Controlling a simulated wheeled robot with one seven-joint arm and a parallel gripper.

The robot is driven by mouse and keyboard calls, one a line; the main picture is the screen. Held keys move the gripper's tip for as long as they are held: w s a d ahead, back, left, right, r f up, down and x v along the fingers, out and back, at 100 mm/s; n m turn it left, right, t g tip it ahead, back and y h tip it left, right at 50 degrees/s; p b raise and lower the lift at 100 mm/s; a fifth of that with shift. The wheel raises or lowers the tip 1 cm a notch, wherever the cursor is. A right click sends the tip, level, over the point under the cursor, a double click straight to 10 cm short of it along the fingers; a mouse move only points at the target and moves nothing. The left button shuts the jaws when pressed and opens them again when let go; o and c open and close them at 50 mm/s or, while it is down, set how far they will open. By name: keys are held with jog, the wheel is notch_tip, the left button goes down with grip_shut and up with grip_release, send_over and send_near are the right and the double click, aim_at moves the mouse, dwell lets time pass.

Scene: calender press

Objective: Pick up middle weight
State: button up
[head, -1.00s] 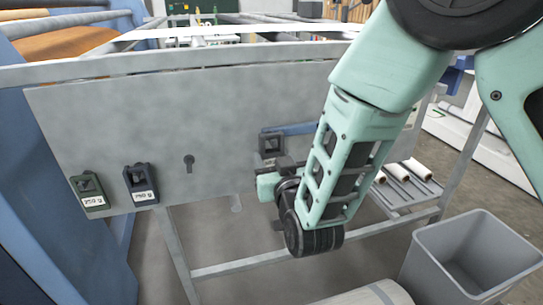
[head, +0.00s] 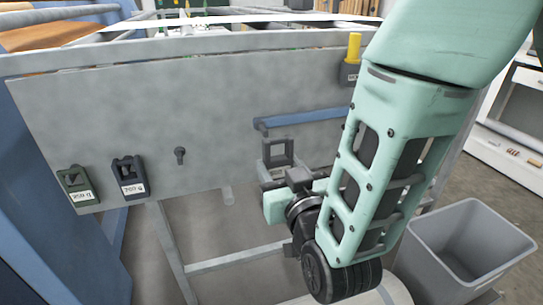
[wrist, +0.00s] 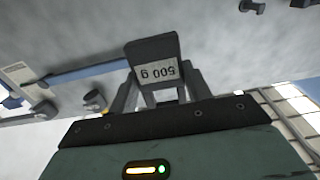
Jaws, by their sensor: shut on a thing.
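My gripper (head: 284,180) is shut on a dark grey weight (head: 277,155) with a square loop, held in front of the grey panel (head: 200,95). In the wrist view the weight (wrist: 154,60) carries a label reading 500 g, upside down, and sits between the fingertips (wrist: 158,92). A green weight (head: 77,187) and a dark blue-grey weight (head: 130,178) hang side by side at the lower left of the panel. A bare peg (head: 180,155) sticks out to their right. My gripper and arm hide part of the held weight in the head view.
A blue bar (head: 300,118) runs along the panel above my gripper. A dark weight with a yellow handle (head: 353,60) is at the panel's upper right. A grey bin (head: 465,250) stands at lower right. Frame rails run below the panel.

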jog(key=p, duration=0.2)
jog(key=shift+s+r+p, duration=0.25)
jog(key=shift+r+p, duration=0.05)
jog(key=p+v, duration=0.2)
jog(key=p, duration=0.3)
jog(key=shift+s+d+r, duration=0.1)
jog(key=shift+s, duration=0.05)
jog(key=p+v, duration=0.1)
jog(key=v, duration=0.1)
jog(key=p+v, duration=0.3)
jog(key=p, duration=0.1)
jog(key=shift+s+d+f, duration=0.15)
jog(key=shift+s+f, duration=0.1)
jog(key=shift+s, duration=0.15)
jog(key=o, duration=0.5)
jog(key=shift+c, duration=1.1)
